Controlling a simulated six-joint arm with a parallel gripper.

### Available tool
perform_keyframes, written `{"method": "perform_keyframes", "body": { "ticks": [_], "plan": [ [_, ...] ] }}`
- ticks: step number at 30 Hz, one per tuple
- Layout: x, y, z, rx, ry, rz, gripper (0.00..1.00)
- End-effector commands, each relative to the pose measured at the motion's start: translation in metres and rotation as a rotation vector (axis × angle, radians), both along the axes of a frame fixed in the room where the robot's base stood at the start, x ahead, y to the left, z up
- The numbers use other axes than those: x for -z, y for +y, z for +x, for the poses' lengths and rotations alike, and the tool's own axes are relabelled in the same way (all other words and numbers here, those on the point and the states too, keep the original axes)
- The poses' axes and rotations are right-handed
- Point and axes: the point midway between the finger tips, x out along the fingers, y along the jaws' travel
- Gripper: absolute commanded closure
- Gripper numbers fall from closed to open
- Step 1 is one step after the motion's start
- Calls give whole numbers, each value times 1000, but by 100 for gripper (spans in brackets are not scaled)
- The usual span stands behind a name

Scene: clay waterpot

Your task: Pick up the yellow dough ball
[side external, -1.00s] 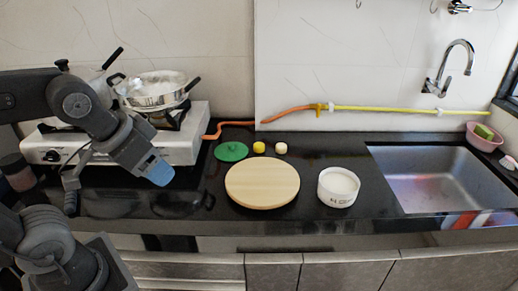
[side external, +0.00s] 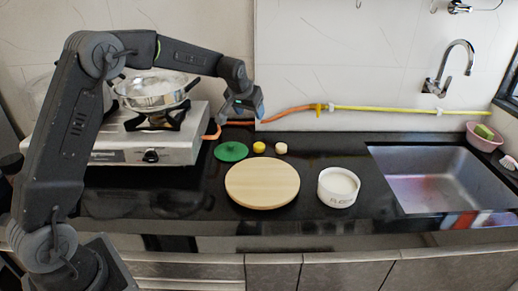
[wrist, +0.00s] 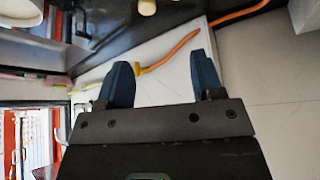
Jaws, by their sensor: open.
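The yellow dough ball (side external: 259,148) sits on the black counter in the side view, between a green lidded disc (side external: 231,151) and a cream ball (side external: 281,148). My gripper (side external: 250,112) is in the air, above the dough ball in the picture and slightly to its left. Its two blue fingers are apart with nothing between them, as the wrist view (wrist: 163,75) also shows. A pale ball (wrist: 147,7), apparently the cream one, is cut off at the top edge of the wrist view. The yellow ball is not clearly visible there.
A round wooden board (side external: 262,185) lies in front of the balls, with a white bowl (side external: 338,188) to its right. A stove (side external: 150,150) with a steel pot (side external: 152,92) stands left. An orange hose (side external: 290,112) runs behind. The sink (side external: 440,180) is right.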

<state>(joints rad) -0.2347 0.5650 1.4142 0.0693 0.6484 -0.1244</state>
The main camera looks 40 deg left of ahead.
Motion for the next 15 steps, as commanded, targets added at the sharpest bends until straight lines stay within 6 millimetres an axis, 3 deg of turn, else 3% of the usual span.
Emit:
{"method": "perform_keyframes", "body": {
  "ticks": [1, 6, 15],
  "plan": [
    [22, 12, 14, -18, 7, -2, 39],
    [73, 42, 45, -57, 1, -1, 39],
    [112, 59, 63, -79, -4, -1, 39]
  ]
}}
